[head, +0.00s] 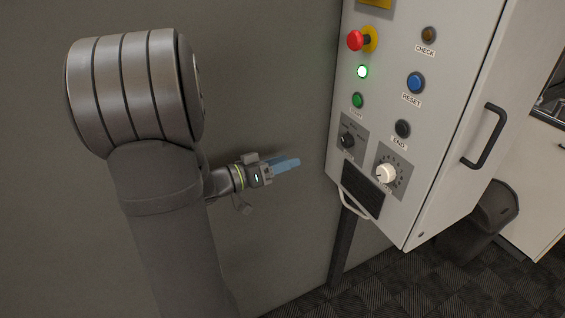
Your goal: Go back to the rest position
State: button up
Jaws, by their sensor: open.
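My gripper (287,164) is seen from the side in the head view, with blue fingers pointing right toward the control cabinet. It is open, and no object shows between its fingers. It is apart from the white control cabinet (455,60), to the left of its lower panel. My grey arm stands at the left of the view and hides part of the wall behind it.
The cabinet carries a red emergency button (355,40), a lit green lamp (362,72), a blue button (415,83), a black selector (347,140), a white knob (385,173) and a protruding black handle (483,135). A dark bin (490,210) stands at right. The grey wall (270,60) is bare.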

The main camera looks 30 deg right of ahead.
aim_at(344, 142)
jog(key=shift+d, duration=0.1)
dwell(0.3)
jog(key=d, duration=1.7)
jog(key=shift+d, duration=0.2)
jog(key=shift+a, duration=0.1)
jog(key=a, duration=1.7)
jog(key=d, duration=1.7)
jog(key=shift+d, duration=0.2)
jog(key=m, duration=0.3)
jog(key=shift+a+m, duration=0.15)
jog(key=shift+m, duration=0.15)
jog(key=m, duration=0.7)
jog(key=shift+m, duration=2.4)
